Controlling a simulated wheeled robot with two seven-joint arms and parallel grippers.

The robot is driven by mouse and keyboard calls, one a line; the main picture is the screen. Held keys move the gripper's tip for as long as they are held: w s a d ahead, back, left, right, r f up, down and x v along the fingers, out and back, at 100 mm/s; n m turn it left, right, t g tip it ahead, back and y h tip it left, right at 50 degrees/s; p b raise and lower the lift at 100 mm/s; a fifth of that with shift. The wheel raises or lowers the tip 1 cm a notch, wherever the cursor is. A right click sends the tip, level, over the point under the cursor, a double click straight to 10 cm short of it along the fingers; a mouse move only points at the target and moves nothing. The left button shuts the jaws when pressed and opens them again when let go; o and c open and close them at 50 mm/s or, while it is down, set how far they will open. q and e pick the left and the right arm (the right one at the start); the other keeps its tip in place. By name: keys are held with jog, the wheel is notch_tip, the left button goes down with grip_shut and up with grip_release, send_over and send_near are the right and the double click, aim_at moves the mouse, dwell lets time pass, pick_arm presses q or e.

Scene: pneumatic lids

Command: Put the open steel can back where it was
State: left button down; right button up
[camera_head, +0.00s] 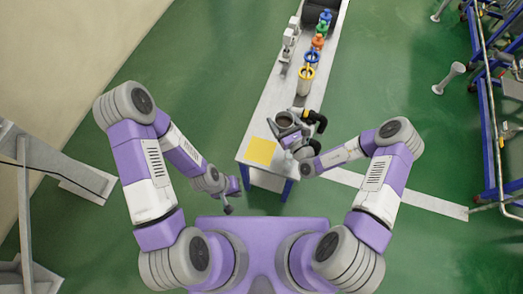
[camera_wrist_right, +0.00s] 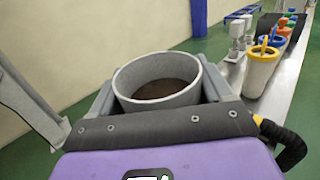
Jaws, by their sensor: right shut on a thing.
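The open steel can (camera_head: 284,119) is a grey cylinder without a lid, dark inside, and it is upright. It shows large in the right wrist view (camera_wrist_right: 157,82), between the two fingers of my right gripper (camera_wrist_right: 165,100). My right gripper (camera_head: 289,127) is shut on it near the front end of the narrow table. Whether the can touches the table is hidden. My left gripper (camera_head: 232,199) is left of the table's front end, away from the can; its fingers are too small to tell open or shut.
A yellow square (camera_head: 260,151) lies on the front end of the narrow table (camera_head: 262,118). Cans with coloured lids, such as a yellow-lidded one (camera_head: 306,76), stand in a row farther back. A grey device (camera_head: 289,40) stands on the left edge.

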jog(key=a+f, duration=0.6)
jog(key=a, duration=0.2)
jog(key=shift+a+f+b, duration=0.15)
jog(key=shift+f+b, duration=1.9)
jog(key=shift+f, duration=3.25)
jog(key=shift+f, duration=0.25)
jog(key=o, duration=1.1)
jog(key=shift+o, duration=0.2)
jog(key=shift+r, duration=0.15)
